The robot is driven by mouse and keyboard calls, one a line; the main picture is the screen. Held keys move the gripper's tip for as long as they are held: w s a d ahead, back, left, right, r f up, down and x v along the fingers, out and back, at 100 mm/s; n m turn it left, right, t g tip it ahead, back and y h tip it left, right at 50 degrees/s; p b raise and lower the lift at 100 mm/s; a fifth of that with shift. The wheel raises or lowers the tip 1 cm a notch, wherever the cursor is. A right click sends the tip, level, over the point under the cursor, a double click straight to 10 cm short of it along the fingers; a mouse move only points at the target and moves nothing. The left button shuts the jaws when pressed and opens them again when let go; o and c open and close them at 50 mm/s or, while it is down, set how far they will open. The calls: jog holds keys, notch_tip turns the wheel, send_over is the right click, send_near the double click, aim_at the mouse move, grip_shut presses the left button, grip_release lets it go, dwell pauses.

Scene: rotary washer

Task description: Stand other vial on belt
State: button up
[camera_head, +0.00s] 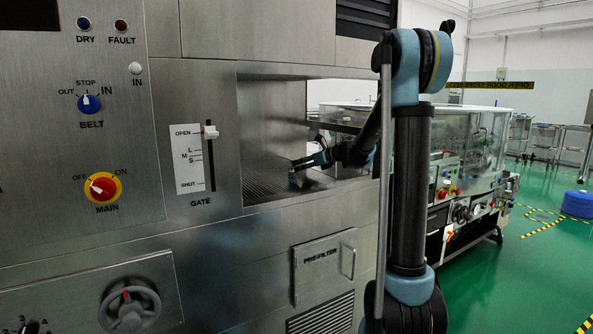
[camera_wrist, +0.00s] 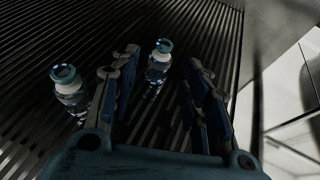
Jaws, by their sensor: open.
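Two clear glass vials with teal rims are on the ribbed dark belt (camera_wrist: 95,38) in the wrist view. One vial (camera_wrist: 159,65) is between the tips of my open gripper (camera_wrist: 164,62), and its upper part shows clear of both fingers. The other vial (camera_wrist: 70,92) is outside, left of the left finger. Both look upright, though their bases are dim. In the head view my gripper (camera_head: 305,163) reaches into the washer opening, low over the belt (camera_head: 262,186). A small vial (camera_head: 294,179) shows faintly just below it.
The steel wall of the opening (camera_head: 272,105) stands behind the belt. The gate lever (camera_head: 210,132) is at OPEN, and the belt knob (camera_head: 88,104) sits on the front panel. In the wrist view a pale metal edge (camera_wrist: 247,100) borders the belt on the right.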

jog(key=v, duration=0.6)
jog(key=shift+s, duration=0.15)
